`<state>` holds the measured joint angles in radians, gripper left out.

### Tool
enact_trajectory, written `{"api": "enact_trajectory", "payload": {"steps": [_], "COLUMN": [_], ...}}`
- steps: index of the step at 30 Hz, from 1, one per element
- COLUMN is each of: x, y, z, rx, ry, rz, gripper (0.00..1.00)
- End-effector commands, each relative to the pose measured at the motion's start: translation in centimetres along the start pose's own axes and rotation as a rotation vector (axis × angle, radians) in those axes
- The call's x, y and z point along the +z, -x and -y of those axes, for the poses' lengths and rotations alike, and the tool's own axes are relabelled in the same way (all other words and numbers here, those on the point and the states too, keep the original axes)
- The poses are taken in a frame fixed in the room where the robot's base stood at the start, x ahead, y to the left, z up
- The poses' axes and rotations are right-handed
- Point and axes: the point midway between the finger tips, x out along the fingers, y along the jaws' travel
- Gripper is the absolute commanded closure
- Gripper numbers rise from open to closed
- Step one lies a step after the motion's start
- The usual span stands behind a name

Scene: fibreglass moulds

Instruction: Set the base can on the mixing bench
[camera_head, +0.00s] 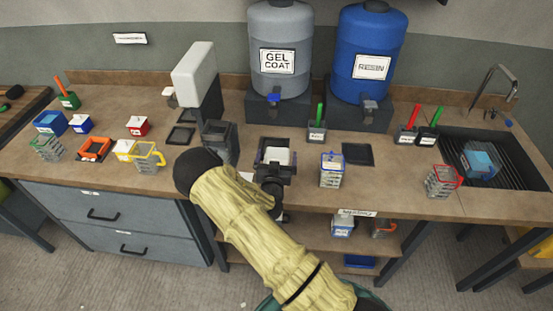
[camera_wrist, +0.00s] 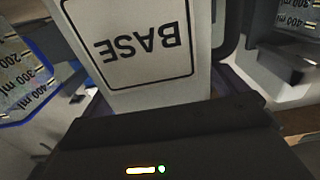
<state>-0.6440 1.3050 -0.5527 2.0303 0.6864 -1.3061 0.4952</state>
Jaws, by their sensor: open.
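The base can (camera_wrist: 140,50) is a pale block with a black-bordered label reading BASE, upside down in the wrist view. In the head view its pale top (camera_head: 278,156) shows at the front middle of the brown mixing bench (camera_head: 240,183). My gripper (camera_head: 273,164) is open, with its dark parts around or beside the can. The dark gripper body (camera_wrist: 165,140) hides the can's near end in the wrist view. I cannot tell whether the can touches the bench top or the jaws.
A blue-rimmed measuring jug (camera_head: 332,170) stands close right of my gripper. A dark grey container (camera_head: 219,142) stands left. The gel coat drum (camera_head: 280,45) and resin drum (camera_head: 366,50) stand behind. A red-rimmed jug (camera_head: 442,181) and sink (camera_head: 500,160) are right; a shelf (camera_head: 300,228) is below.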

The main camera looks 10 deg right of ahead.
Motion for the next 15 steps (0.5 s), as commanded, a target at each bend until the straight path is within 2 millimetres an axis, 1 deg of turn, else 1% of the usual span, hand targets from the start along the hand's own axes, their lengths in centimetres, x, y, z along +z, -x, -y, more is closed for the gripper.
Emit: {"api": "enact_trajectory", "payload": {"steps": [4,7,11,15], "x": [-0.3,0.0,0.1,0.2], "y": [0.1,1.1,3.1,5.7], "z": [0.0,0.0,0.1,0.1], "rx": [0.0,0.0,0.0,-0.001], "ry": [0.0,0.0,-0.001,0.0], "rz": [0.0,0.001,0.001,0.003], "gripper": [0.02,0.02,0.02,0.02]}}
